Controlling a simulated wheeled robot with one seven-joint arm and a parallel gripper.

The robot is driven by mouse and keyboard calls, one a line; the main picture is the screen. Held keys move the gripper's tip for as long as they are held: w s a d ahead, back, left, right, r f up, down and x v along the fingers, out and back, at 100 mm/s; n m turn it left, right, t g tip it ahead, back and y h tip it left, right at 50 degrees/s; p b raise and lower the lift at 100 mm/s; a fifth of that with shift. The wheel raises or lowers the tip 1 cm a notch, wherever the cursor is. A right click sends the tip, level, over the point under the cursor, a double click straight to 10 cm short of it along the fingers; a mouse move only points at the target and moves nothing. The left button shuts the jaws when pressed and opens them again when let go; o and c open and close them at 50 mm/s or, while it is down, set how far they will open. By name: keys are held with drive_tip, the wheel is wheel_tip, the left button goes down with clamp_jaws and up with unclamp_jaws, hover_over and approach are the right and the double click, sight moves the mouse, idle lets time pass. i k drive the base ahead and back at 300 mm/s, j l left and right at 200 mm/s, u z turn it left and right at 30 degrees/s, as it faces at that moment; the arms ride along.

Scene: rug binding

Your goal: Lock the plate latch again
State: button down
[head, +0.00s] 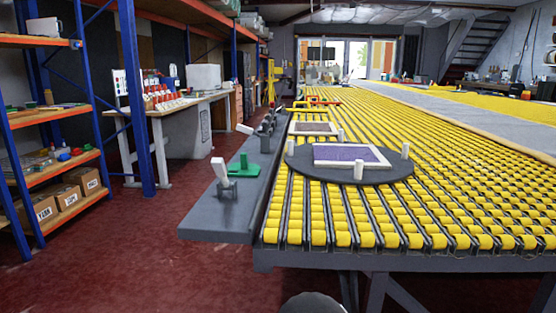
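A dark round plate (300,163) lies on the yellow roller table, with several white pegs standing on it and a white-bordered purple rug piece (352,155) on top. A latch-like lever with a white handle (220,171) stands tilted up on a grey bracket (228,190) at the near end of the grey side ledge. A second white handle (245,129) leans farther back on the ledge. I cannot tell which lever is the plate latch or whether either is locked.
A green fixture (243,167) sits on the grey ledge (215,226) beside the near lever. A framed brown piece (314,128) lies behind the plate. The roller table (440,215) fills the right. Orange shelves (50,115) and a workbench (165,110) stand left; red floor (130,250) between is clear.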

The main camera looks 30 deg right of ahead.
sight(218, 163)
drive_tip(key=i+j, duration=0.9)
drive_tip(key=i+j+z, duration=0.75)
drive_tip(key=j+z, duration=0.15)
drive_tip(key=i+j+z, duration=0.15)
drive_tip(key=j+z, duration=0.15)
drive_tip(key=j, duration=0.2)
